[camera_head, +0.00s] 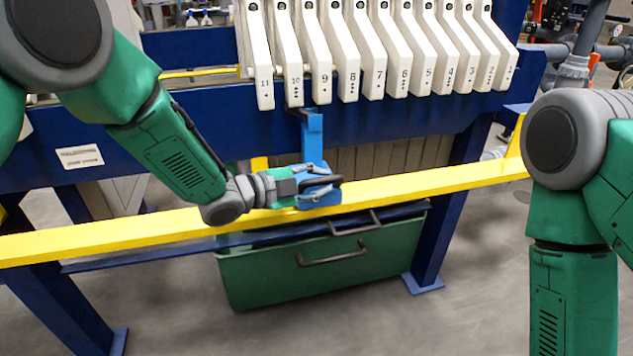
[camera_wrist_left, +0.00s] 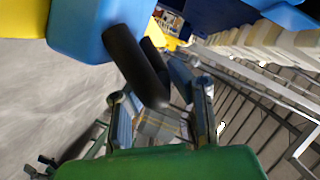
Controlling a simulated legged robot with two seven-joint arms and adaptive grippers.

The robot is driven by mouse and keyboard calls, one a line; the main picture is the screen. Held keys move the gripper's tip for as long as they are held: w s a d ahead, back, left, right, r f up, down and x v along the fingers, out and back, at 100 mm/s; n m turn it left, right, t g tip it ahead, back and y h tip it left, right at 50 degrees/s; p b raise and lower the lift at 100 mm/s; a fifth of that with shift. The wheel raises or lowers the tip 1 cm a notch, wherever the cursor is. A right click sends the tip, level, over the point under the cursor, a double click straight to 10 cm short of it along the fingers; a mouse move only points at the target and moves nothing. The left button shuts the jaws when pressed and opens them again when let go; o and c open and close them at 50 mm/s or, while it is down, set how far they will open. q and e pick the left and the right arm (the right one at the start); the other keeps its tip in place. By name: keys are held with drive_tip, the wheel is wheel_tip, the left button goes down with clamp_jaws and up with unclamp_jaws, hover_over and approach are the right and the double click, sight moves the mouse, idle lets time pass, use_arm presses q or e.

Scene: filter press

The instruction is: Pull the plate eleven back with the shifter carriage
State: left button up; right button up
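Plate eleven (camera_head: 263,60) is the leftmost white plate of the row, beside plate ten (camera_head: 293,60). The blue shifter carriage (camera_head: 318,195) sits on the yellow rail. Its upright post (camera_head: 312,135) rises to a small dark catch near the lower end of plate ten, right of plate eleven. My left gripper (camera_head: 316,182) is at the carriage's black handle, fingers spread above and below it. In the left wrist view the black handle (camera_wrist_left: 135,65) reaches between the separated fingers (camera_wrist_left: 160,105); contact is unclear. My right arm shows at the right; its gripper is out of view.
The yellow rail (camera_head: 440,181) runs across the front of the blue frame (camera_head: 400,115). Several white plates stand right of plate ten. A green bin (camera_head: 310,275) with dark handles is below the rail. The rail left of my gripper is clear.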

use_arm(q)
drive_tip(key=o, duration=0.4)
drive_tip(key=shift+s+d+f, duration=0.15)
drive_tip(key=shift+d, duration=0.2)
drive_tip(key=shift+a, duration=0.5)
drive_tip(key=v, duration=1.1)
drive_tip(key=shift+s+r, duration=0.2)
drive_tip(key=shift+s, duration=0.05)
